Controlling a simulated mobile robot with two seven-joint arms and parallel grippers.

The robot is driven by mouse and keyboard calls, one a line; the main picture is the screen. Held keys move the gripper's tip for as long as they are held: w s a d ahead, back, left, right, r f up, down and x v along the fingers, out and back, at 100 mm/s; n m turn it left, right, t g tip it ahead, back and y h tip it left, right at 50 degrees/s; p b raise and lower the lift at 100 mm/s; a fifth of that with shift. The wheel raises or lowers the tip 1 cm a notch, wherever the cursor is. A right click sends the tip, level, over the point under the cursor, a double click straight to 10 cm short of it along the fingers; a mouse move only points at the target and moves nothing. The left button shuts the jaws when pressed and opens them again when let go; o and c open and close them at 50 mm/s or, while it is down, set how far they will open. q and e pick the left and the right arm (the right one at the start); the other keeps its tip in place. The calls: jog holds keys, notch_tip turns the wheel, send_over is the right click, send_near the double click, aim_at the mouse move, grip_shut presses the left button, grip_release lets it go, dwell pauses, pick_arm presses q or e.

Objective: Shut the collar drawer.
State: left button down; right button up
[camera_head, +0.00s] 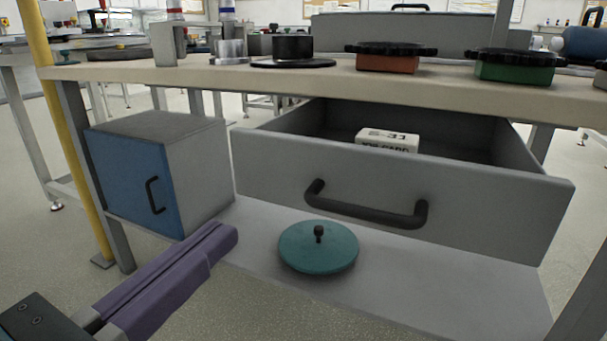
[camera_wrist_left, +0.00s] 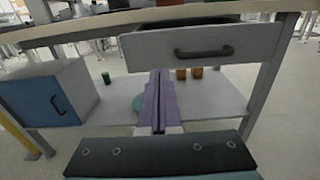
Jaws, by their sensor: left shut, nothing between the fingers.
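The collar drawer (camera_head: 290,169) is a grey drawer under the bench top, pulled open. It has a black bar handle (camera_head: 365,207) on its front, and a white box with dark lettering (camera_head: 388,141) lies inside. The drawer front also shows in the left wrist view (camera_wrist_left: 230,48). My left gripper (camera_head: 228,235), with purple fingers, is shut and empty. In the head view it appears at the lower left, below and left of the drawer front, apart from the handle. In the wrist view its fingers (camera_wrist_left: 160,82) point toward the shelf area below the drawer. My right gripper is not in view.
A blue-fronted cabinet (camera_head: 120,180) with a black handle stands left of the drawer. A teal round lid (camera_head: 318,250) lies on the lower shelf (camera_head: 440,290). Black, red and green parts stand on the bench top (camera_head: 200,78). A yellow post (camera_head: 70,130) rises at the left.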

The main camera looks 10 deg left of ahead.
aim_at(289, 174)
pick_arm(q)
jog(key=p+x, duration=0.1)
jog(key=x, duration=0.8)
jog(key=shift+w, duration=0.1)
jog(key=shift+w+d, duration=0.2)
jog(key=shift+w, duration=0.3)
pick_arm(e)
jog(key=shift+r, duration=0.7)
pick_arm(q)
jog(key=shift+w, duration=0.1)
